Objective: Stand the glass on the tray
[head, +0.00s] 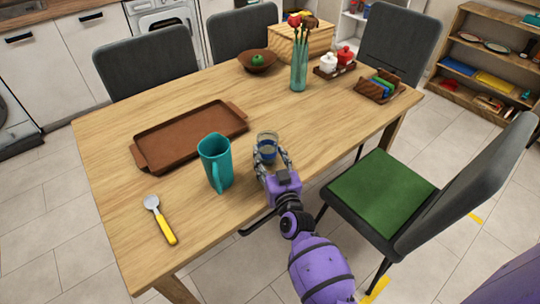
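A clear glass (267,142) with a bluish lower part stands upright near the right front edge of the table. My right gripper (272,157) comes from the front edge, with its fingers spread either side of the glass's lower part. The fingers look wider than the glass, and a gap shows on the right; contact on the left is hard to tell. The brown tray (190,134), with a raised rim and end handles, lies empty at the left of the table. My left gripper is not in view.
A teal jug (215,163) stands between the glass and the tray. A yellow-handled spoon (160,219) lies front left. A flower vase (299,70), a bowl (257,61) and a caddy (380,88) stand farther back. A green-seated chair (380,190) stands at right.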

